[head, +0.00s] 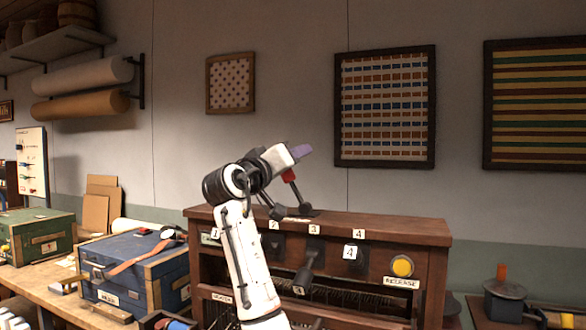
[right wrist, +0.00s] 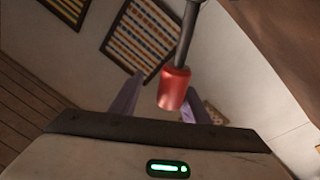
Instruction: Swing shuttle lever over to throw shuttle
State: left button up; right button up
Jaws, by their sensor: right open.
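The shuttle lever (head: 299,195) stands on top of the brown wooden loom cabinet (head: 400,227). It has a dark shaft and a red grip (head: 289,175), and leans to the left in the head view. My right gripper (head: 302,151) has purple fingertips just above the red grip. In the right wrist view the red grip (right wrist: 174,88) shows between the two purple fingers of my open gripper (right wrist: 156,102), with the dark shaft (right wrist: 186,35) running up. I cannot tell whether the fingers touch the grip. My left gripper is not in view.
The cabinet front has numbered labels, dark levers (head: 309,268) and a yellow release button (head: 402,266). My right arm hides part of its left side. A blue case (head: 160,270) and a green box (head: 38,235) stand on the bench at left. Woven panels (head: 385,105) hang behind.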

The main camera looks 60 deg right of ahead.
notch_tip(320, 180, up, 8)
jog(key=shift+f, duration=0.15)
jog(key=shift+f, duration=0.1)
dwell(0.9)
